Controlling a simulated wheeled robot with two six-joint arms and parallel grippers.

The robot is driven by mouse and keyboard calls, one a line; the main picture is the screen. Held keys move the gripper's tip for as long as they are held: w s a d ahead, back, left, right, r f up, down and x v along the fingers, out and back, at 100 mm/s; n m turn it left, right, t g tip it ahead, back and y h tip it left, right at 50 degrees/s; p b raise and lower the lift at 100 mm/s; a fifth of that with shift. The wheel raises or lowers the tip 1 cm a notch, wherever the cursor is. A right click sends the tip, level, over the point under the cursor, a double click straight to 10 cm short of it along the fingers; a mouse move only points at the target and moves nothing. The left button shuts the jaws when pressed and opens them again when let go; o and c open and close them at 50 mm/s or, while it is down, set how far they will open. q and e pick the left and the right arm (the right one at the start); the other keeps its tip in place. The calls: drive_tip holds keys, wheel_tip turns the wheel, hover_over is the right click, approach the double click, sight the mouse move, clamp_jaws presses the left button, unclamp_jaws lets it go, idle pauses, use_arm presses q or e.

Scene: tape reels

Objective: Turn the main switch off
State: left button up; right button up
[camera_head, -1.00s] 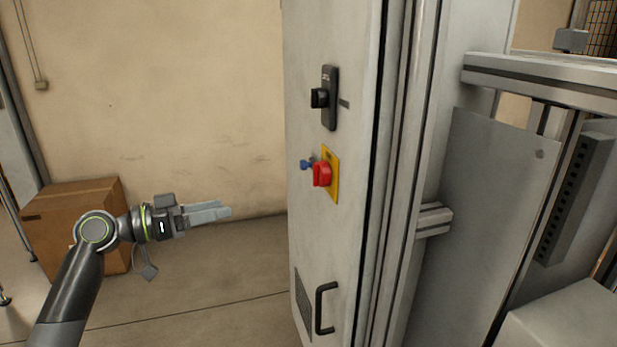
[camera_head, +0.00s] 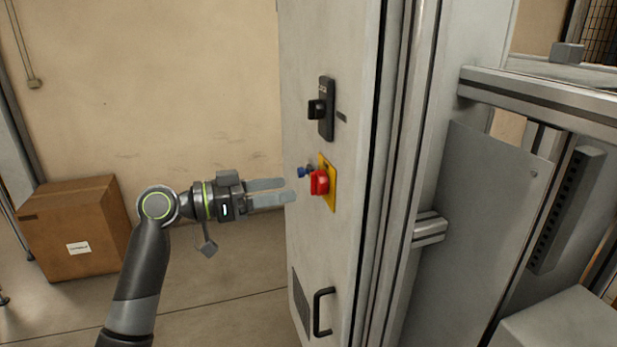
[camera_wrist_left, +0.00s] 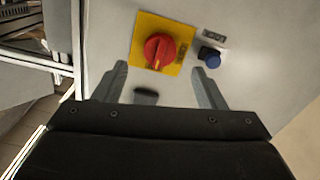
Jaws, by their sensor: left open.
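The main switch is a red rotary knob (camera_head: 319,182) on a yellow plate (camera_head: 330,187), on the face of a tall grey cabinet (camera_head: 330,250). In the left wrist view the red knob (camera_wrist_left: 159,51) sits on its yellow plate (camera_wrist_left: 142,29), ahead of the fingers. A blue button (camera_wrist_left: 209,57) is beside the plate; it also shows in the head view (camera_head: 304,172). My left gripper (camera_head: 287,190) is open and empty, its fingertips just left of the knob and apart from it. In the wrist view the left gripper (camera_wrist_left: 160,82) has its fingers spread wide. My right gripper is not in view.
A black handle switch (camera_head: 322,108) is above the knob, and a black door handle (camera_head: 322,312) is lower on the cabinet. A cardboard box (camera_head: 80,225) stands on the floor at left. A metal frame (camera_head: 540,95) is at right.

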sight(311, 185)
use_arm(q)
drive_tip(key=p+x, duration=0.1)
drive_tip(key=x, duration=0.5)
drive_tip(key=shift+d+p, duration=0.3)
drive_tip(key=c, duration=1)
